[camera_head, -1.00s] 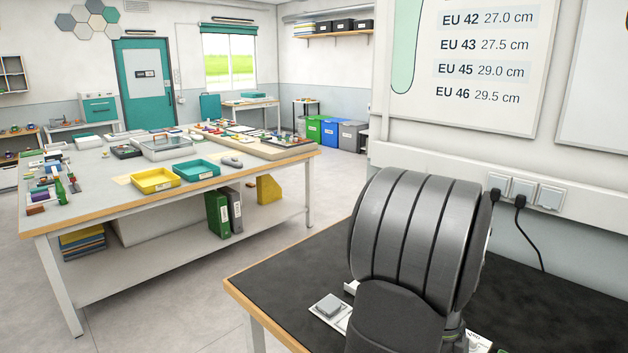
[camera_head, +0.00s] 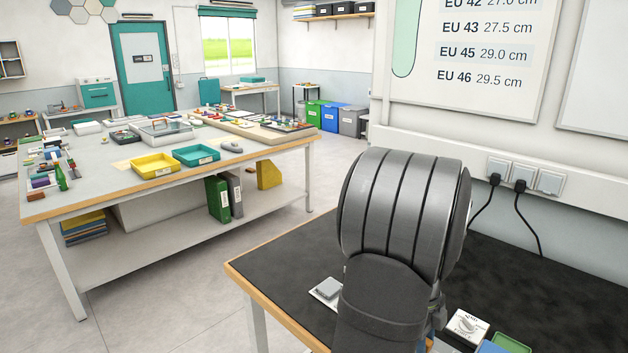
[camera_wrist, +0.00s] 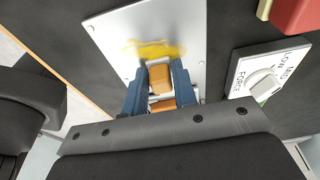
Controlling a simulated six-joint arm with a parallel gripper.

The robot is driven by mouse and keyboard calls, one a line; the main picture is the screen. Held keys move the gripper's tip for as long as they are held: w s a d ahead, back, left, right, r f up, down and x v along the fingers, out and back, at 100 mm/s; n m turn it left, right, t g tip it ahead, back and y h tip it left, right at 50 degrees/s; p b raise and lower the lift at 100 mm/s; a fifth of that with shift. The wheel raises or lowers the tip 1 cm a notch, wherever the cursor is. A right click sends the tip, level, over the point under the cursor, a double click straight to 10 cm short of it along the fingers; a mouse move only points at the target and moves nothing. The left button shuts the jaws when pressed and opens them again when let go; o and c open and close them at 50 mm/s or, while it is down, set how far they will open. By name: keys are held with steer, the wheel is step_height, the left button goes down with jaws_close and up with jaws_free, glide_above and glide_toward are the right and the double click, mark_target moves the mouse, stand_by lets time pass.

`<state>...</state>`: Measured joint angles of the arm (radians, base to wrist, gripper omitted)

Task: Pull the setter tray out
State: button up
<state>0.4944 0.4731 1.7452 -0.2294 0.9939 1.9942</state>
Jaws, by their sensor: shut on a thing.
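In the wrist view my gripper (camera_wrist: 156,88) has two blue fingers shut on an orange-brown block (camera_wrist: 160,74) with pale metal edges. A second orange-brown patch shows closer to my wrist, between the fingers. The block sits over the near end of a light metal plate (camera_wrist: 120,30) with a yellow smear. I cannot tell whether the block is part of the setter tray. No whole setter tray can be made out. In the head view my own arm hides the gripper and what it holds.
A force dial panel (camera_wrist: 262,82) lies right of the plate, with a red block (camera_wrist: 298,14) beyond it. Yellow (camera_head: 154,166) and teal (camera_head: 196,155) trays stand on the far table.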

steer(key=shift+w+a, duration=1.65)
steer(key=o, duration=0.6)
steer(key=shift+c, duration=0.2)
step_height(320, 180, up, 7)
steer(key=shift+f, duration=0.1)
step_height(320, 180, down, 7)
steer(key=shift+r, duration=0.1)
steer(key=shift+s+d, duration=0.1)
steer(key=shift+r, duration=0.1)
